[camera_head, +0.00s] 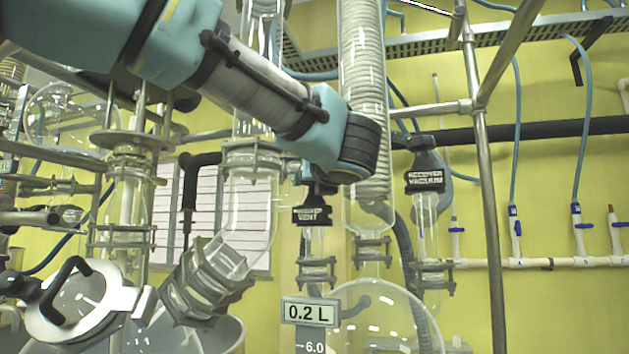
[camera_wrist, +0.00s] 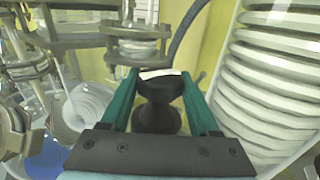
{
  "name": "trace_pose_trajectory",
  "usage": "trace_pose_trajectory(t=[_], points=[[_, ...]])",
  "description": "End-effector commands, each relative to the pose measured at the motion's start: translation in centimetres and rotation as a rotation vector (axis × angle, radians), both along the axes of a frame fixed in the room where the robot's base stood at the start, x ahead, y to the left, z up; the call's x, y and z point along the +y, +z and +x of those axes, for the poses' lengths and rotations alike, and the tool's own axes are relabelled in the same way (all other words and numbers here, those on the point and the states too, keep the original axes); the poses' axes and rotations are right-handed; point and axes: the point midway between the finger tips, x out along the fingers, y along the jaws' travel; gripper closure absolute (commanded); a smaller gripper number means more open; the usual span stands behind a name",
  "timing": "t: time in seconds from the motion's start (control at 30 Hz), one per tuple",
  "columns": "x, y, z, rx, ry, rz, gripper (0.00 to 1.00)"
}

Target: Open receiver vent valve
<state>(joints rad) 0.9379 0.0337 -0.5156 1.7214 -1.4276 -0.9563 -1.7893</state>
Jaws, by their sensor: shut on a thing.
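The receiver vent valve (camera_head: 312,214) is a black handle with a white VENT label on a glass neck, near the middle of the head view. My gripper (camera_head: 320,187) comes down on it from above, with its fingers mostly hidden behind the wrist. In the wrist view, the teal fingers of my gripper (camera_wrist: 159,80) stand on both sides of the black valve knob (camera_wrist: 160,118) and are shut on it. How far the valve is turned cannot be told.
A similar black vacuum valve (camera_head: 425,172) stands to the right. A coiled glass condenser (camera_head: 363,90) rises close beside my wrist. A metal post (camera_head: 480,180) stands further right.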

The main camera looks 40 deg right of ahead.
Motion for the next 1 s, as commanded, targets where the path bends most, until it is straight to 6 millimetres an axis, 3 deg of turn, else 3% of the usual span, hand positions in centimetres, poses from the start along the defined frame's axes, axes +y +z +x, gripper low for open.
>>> trace_pose_trajectory(t=[0.3, 0.87, 0.9, 1.0], points=[[-0.07, -0.18, 0.01, 0.000, 0.127, 0.000, 0.94], [0.04, 0.10, 0.08, -0.002, 0.155, -0.002, 0.94], [0.03, 0.10, 0.07, -0.002, 0.155, -0.002, 0.34], [0.03, 0.10, 0.07, -0.002, 0.154, -0.002, 0.26]])
